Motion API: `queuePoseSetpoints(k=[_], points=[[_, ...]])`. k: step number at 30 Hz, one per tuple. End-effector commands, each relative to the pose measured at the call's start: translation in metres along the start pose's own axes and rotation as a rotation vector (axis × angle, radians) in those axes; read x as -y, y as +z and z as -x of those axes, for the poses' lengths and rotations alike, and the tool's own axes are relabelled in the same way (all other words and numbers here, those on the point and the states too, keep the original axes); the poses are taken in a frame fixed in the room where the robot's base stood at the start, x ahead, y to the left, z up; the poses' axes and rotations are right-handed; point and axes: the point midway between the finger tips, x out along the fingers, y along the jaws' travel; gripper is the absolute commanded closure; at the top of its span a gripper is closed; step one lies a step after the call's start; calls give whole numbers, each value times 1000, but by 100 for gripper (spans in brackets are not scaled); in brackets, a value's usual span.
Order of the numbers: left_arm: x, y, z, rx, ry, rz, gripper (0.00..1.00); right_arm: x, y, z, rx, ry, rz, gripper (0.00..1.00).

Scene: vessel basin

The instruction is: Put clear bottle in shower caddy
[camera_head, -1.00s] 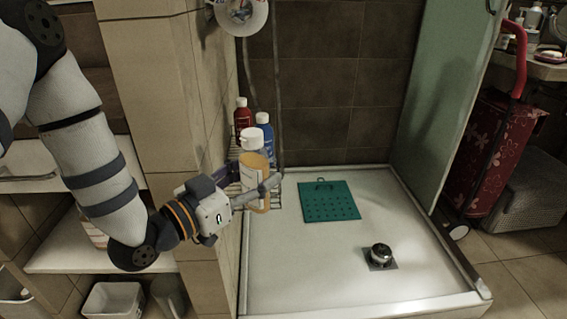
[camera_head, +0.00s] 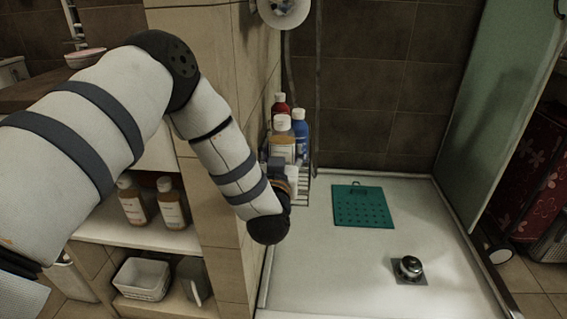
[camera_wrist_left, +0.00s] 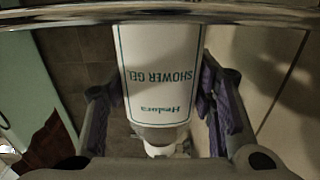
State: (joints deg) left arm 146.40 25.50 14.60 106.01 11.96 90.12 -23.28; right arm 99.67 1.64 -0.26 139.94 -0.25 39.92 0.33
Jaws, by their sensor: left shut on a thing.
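The clear bottle (camera_head: 283,145) has a white cap and amber contents. In the head view it is upright at the shower caddy, in front of a red and a blue bottle. My left gripper (camera_head: 282,168), partly hidden by its own wrist, is shut on it. In the left wrist view the bottle (camera_wrist_left: 163,85), with a "Shower Gel" label, sits between the two fingers. The wire shower caddy (camera_head: 304,187) is on the tiled wall. A metal bar crosses the top of the wrist view. Whether the bottle touches the caddy floor is hidden. My right gripper is out of view.
The red bottle (camera_head: 281,103) and blue bottle (camera_head: 300,128) stand in the caddy. A tiled wall edge (camera_head: 222,215) is close to my left forearm. A green mat (camera_head: 362,207) and drain (camera_head: 410,267) lie on the otherwise clear shower floor.

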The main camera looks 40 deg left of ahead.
Motion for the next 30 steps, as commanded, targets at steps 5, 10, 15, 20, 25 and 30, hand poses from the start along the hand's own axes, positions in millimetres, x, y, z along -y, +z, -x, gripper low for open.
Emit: queuePoseSetpoints(k=[5,10,15,20,25,30], points=[[0,20,0,-2,1,0,85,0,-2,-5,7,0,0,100],[0,19,0,-2,1,0,85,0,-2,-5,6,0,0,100],[0,22,0,0,1,-1,32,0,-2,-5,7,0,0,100],[0,22,0,0,1,-1,30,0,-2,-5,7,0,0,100],[0,20,0,0,1,0,30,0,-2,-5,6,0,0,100],[-1,18,23,4,4,-2,30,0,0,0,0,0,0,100]])
